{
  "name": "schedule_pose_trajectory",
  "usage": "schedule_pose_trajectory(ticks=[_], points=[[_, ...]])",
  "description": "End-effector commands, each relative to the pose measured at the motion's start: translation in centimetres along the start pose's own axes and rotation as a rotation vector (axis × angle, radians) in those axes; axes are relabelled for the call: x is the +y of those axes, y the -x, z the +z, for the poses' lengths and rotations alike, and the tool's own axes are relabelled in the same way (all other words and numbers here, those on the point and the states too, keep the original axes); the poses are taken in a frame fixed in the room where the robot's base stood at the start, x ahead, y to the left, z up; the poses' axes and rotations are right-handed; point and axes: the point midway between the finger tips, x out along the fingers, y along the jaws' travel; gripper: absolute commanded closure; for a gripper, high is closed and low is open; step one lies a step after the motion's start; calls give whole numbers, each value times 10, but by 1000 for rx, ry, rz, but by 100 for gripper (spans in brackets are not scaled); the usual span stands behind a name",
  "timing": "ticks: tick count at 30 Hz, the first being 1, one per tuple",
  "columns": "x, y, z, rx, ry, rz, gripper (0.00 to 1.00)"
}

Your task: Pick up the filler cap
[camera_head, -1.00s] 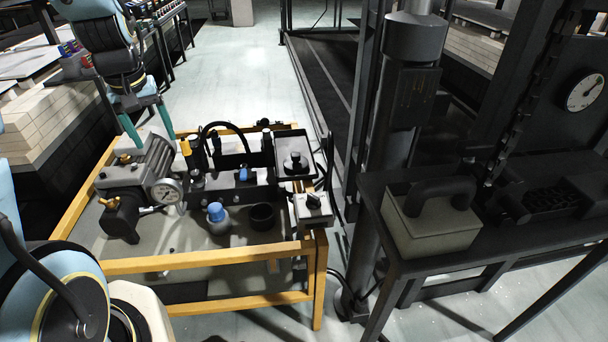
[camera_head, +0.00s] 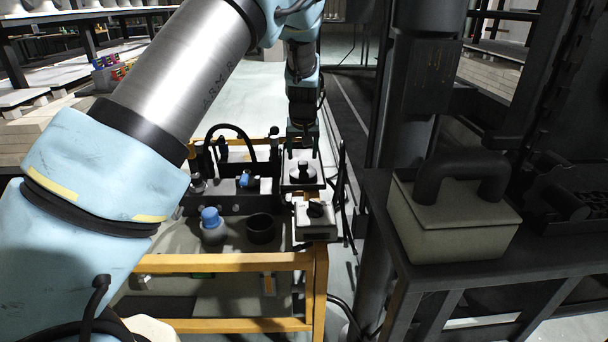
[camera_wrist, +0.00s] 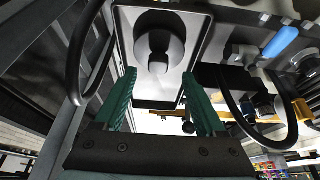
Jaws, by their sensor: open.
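The filler cap (camera_head: 303,174) appears to be the round dark piece with a raised knob. It sits in a square, light-lined tray (camera_wrist: 196,22) on the yellow-framed unit. In the wrist view the cap (camera_wrist: 158,50) shows beyond the fingertips, near the middle of the tray. My gripper (camera_head: 303,154) points down just above the cap in the head view, partly in front of the tray's far side. In the wrist view its two green fingers (camera_wrist: 158,84) are apart with nothing between them. No contact with the cap is visible.
A black cable (camera_head: 341,190) rises right of the tray. A switch box (camera_head: 316,220) stands in front. A blue-topped bottle (camera_head: 211,222) and a black cup (camera_head: 262,228) are left. A dark column (camera_head: 425,110) and a bench with a handled box (camera_head: 450,222) stand right.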

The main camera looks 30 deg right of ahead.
Motion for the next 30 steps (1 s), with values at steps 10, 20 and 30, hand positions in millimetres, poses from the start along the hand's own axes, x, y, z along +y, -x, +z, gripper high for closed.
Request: schedule_pose_trajectory(ticks=[10,20,30], points=[[3,-38,1,-2,1,-2,28],[4,-59,0,0,1,0,28],[4,-58,0,0,1,0,52]])
